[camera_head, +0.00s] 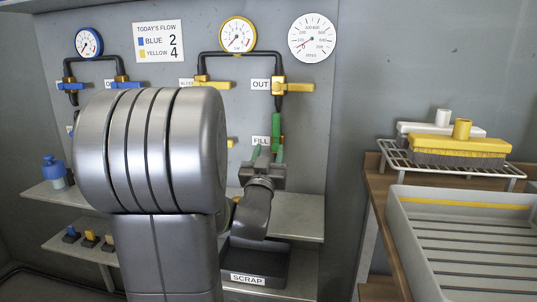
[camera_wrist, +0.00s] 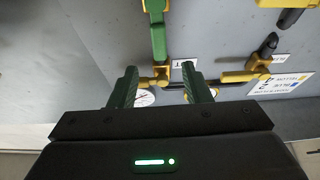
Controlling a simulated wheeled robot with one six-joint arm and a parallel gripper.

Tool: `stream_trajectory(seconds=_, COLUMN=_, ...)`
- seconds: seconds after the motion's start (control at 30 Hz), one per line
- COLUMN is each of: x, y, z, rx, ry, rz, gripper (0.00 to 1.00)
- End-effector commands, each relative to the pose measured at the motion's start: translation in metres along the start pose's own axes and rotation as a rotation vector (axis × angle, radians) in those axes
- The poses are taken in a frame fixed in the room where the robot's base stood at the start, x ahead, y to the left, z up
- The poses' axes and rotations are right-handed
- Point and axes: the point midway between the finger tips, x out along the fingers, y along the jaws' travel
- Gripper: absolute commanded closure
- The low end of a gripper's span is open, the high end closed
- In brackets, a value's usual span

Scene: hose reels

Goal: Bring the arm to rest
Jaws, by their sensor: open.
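My gripper (camera_head: 265,158) is in front of the wall panel, beside the FILL label and close to the green upright part there. In the wrist view my gripper (camera_wrist: 158,75) shows two green fingers spread apart with nothing between them. The green part (camera_wrist: 157,32) stands beyond the fingertips in that view, joined to a yellow fitting; it also shows in the head view (camera_head: 276,125). My arm hides much of the panel's lower left. Whether the fingers touch the panel parts cannot be told.
The yellow OUT valve (camera_head: 292,87) and gauges (camera_head: 237,35) are on the panel above. A SCRAP bin (camera_head: 262,268) stands below my gripper. At right are a grey tray (camera_head: 400,225) and a yellow brush (camera_head: 460,146) on a wire rack. A blue bottle (camera_head: 54,172) is on the left shelf.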

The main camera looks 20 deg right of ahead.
Motion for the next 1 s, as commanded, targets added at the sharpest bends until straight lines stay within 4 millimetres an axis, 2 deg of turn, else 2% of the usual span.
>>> stream_trajectory(seconds=0.5, x=-0.003, y=0.000, z=0.000, rx=0.000, ry=0.000, rz=0.000, gripper=0.56)
stream_trajectory(seconds=0.63, x=0.002, y=0.000, z=0.000, rx=0.000, ry=0.000, rz=0.001, gripper=0.56)
stream_trajectory(seconds=0.77, x=0.017, y=0.001, z=0.000, rx=0.000, ry=0.001, rz=0.002, gripper=0.56)
stream_trajectory(seconds=1.0, x=0.061, y=0.001, z=0.000, rx=0.001, ry=0.001, rz=0.002, gripper=0.56)
